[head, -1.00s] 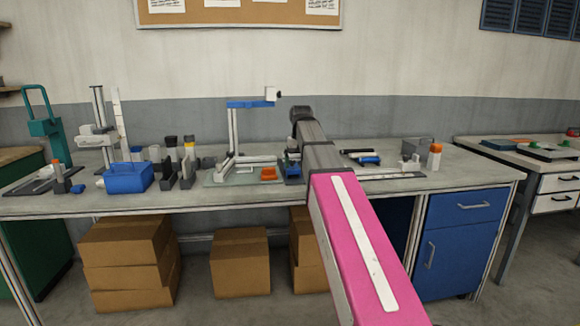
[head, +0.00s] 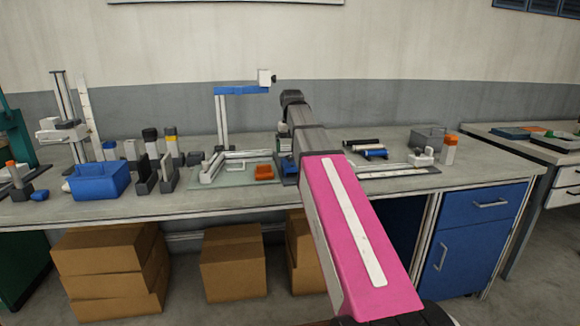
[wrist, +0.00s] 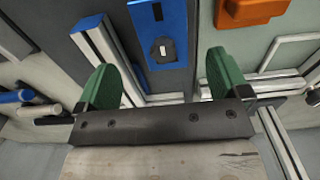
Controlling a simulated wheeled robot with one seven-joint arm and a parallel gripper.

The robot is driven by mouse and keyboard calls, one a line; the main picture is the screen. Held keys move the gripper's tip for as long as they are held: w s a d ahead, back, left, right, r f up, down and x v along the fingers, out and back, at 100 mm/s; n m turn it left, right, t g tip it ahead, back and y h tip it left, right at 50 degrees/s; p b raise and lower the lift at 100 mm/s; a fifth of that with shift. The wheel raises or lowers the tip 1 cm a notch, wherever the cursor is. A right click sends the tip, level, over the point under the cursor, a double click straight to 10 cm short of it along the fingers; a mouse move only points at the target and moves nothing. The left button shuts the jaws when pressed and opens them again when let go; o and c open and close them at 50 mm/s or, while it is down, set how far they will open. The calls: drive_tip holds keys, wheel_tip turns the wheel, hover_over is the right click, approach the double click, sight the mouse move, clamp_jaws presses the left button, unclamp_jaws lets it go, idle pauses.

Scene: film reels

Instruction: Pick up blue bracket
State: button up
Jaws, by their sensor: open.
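I cannot tell the height gap. In the head view my arm hides the fingertips.
An orange block (head: 264,173) lies close on the left in the head view. A stand with a blue arm (head: 240,90) rises behind it. A blue bin (head: 100,181) stands farther left. Blue and black rollers (head: 370,152) lie to the right. The front bench strip is mostly clear.

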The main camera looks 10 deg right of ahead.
sight(290, 162)
drive_tip(key=shift+w+a+f, duration=0.1)
drive_tip(key=shift+w+f, duration=0.05)
drive_tip(key=shift+f, duration=1.75)
drive_tip(key=shift+w+a+f, duration=0.1)
drive_tip(key=shift+w+f, duration=0.05)
drive_tip(key=shift+f, duration=1.75)
drive_tip(key=shift+c, duration=0.3)
drive_tip(key=c, duration=1.1)
drive_tip(key=shift+r, duration=0.1)
